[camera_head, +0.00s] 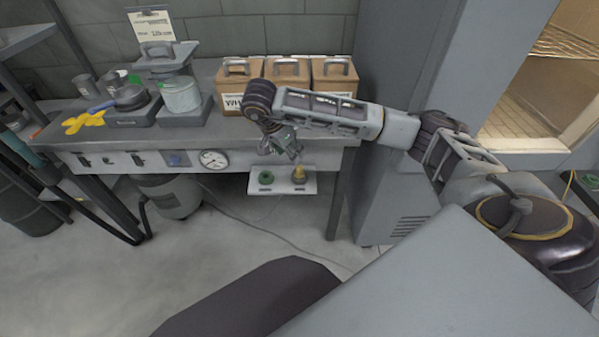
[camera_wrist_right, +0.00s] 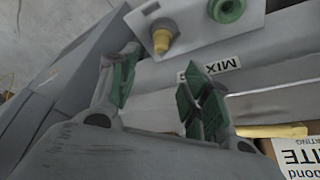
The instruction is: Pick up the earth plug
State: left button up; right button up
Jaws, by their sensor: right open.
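A small white shelf (camera_head: 282,187) juts out below the bench front. A green round plug (camera_head: 265,177) sits on its left part, and a yellow-brown plug (camera_head: 299,174) sits on its right part. No label shows which is the earth plug. In the right wrist view, the yellow plug (camera_wrist_right: 162,40) and green plug (camera_wrist_right: 228,8) are at the top, beyond the fingers. My right gripper (camera_head: 291,148) is open and empty, above and close to the yellow plug; it also shows in the wrist view (camera_wrist_right: 160,85). My left gripper is not in view.
The grey bench (camera_head: 120,133) carries three brown boxes (camera_head: 240,85), a pot (camera_head: 181,95), a pan (camera_head: 131,97) and yellow gloves (camera_head: 83,121). A dial (camera_head: 213,159) is on its front. A grey cabinet (camera_head: 405,190) stands right. Floor in front is open, with a cable.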

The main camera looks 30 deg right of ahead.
send_over(299, 167)
jog(key=a, duration=0.2)
jog(key=f, duration=0.5)
jog(key=shift+s+f+b, duration=0.1)
jog(key=shift+s+b, duration=0.15)
jog(key=shift+b, duration=0.15)
jog(key=shift+w+d+f, duration=0.1)
jog(key=shift+d+f, duration=0.1)
jog(key=shift+f, duration=0.25)
jog(key=shift+d+f, duration=0.25)
jog(key=shift+f, duration=0.4)
jog(key=shift+b+x, duration=0.6)
jog(key=shift+x, duration=1.3)
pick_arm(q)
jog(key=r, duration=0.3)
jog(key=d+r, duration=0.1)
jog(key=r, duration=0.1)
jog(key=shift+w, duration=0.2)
pick_arm(e)
jog(key=shift+w, duration=0.15)
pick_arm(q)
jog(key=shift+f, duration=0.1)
pick_arm(e)
jog(key=shift+c, duration=0.4)
grip_shut()
